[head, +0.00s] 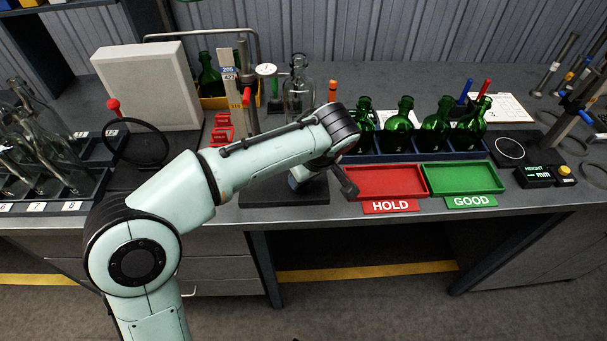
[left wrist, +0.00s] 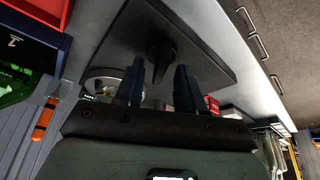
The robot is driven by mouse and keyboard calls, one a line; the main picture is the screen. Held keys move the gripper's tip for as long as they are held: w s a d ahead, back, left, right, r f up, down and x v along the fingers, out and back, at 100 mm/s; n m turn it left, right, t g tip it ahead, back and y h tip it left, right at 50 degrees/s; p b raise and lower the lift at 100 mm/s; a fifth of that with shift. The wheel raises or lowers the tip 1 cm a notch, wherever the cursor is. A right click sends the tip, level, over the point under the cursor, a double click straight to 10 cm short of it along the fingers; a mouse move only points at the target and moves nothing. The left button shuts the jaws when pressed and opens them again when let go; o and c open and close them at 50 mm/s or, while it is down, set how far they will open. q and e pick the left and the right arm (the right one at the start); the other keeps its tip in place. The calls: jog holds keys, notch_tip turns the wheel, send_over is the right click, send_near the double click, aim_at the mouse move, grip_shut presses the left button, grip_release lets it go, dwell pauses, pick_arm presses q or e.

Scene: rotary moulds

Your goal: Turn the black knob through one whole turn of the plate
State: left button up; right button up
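The black knob (left wrist: 160,56) shows in the left wrist view, standing out from a dark base plate (left wrist: 205,48). My left gripper (left wrist: 160,68) is open, one dark finger on each side of the knob's narrow end, with gaps visible between. I cannot tell how deep the knob lies between the fingers. A round, pale-rimmed part (left wrist: 100,78), partly hidden by a finger, may be the turning plate. In the head view my left arm covers the knob and most of the fixture. A clear bottle (head: 298,88) and a dial gauge (head: 267,70) rise behind the arm. My right gripper is not in view.
A red HOLD tray (head: 390,205) and a green GOOD tray (head: 470,201) lie right of the fixture. Several green bottles stand in a rack (head: 411,157) behind them. A white panel (head: 150,85) and a black hoop (head: 137,145) stand left.

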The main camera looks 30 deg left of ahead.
pick_arm(q)
jog(key=p+v, duration=0.3)
jog(key=v, duration=1)
